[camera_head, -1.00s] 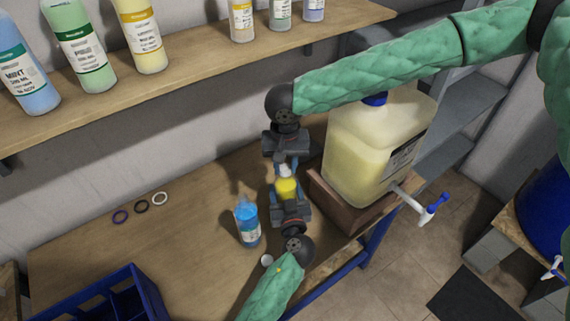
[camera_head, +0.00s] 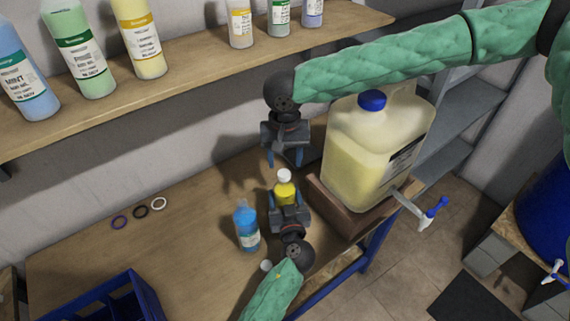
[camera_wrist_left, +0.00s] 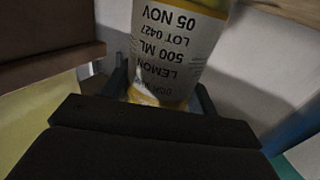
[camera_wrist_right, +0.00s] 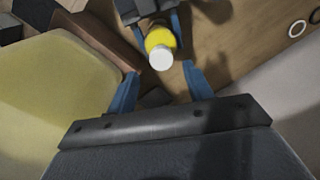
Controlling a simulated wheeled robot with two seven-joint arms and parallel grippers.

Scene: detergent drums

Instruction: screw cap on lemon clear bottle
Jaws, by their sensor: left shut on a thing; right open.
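The lemon bottle (camera_head: 284,191), small and yellow, stands upright between the fingers of my left gripper (camera_head: 289,204), which is shut on it. Its lower label shows in the left wrist view (camera_wrist_left: 180,45). A white cap (camera_head: 284,175) sits on top of the bottle; whether it is tight I cannot tell. The cap also shows in the right wrist view (camera_wrist_right: 161,60). My right gripper (camera_head: 285,160) is open and empty, pointing down just above and behind the cap, with a gap between them.
A blue bottle (camera_head: 247,228) stands left of the lemon bottle. A small white cap (camera_head: 266,265) lies by my left wrist. A big yellowish jug (camera_head: 365,150) with a tap stands close on the right. Several rings (camera_head: 140,211) and a blue crate (camera_head: 100,300) are left.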

